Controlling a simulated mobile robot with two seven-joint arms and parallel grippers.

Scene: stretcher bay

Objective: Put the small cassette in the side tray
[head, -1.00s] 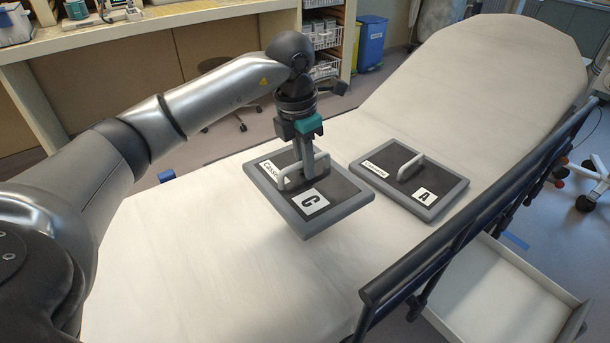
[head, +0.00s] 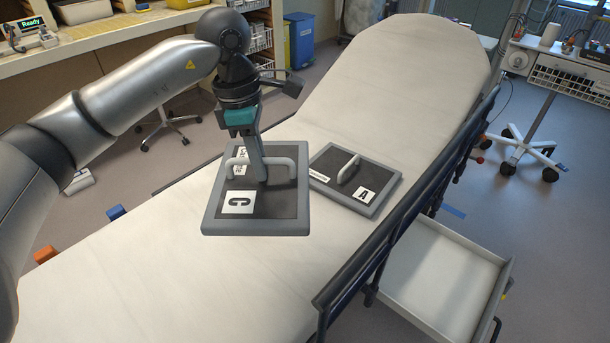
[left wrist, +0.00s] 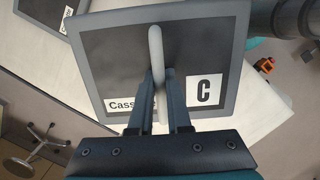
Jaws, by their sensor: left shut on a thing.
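My left gripper (head: 262,176) is shut on the pale handle of the cassette marked C (head: 278,212), a dark plate with a grey rim. It holds the cassette above the stretcher. The left wrist view also shows this cassette (left wrist: 110,62), with both fingers (left wrist: 159,80) on its handle. A second cassette, marked A (head: 330,160), lies on the stretcher to its right. Their heights differ, so I cannot tell surely which is smaller. The side tray (head: 440,285), white, open and apparently empty, sits beyond the rail at lower right. My right gripper is out of view.
A dark side rail (head: 400,220) stands up along the right edge of the stretcher (head: 400,80), between the cassettes and the tray. A wheeled stand (head: 540,125) is at the upper right. The stretcher's near part is clear.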

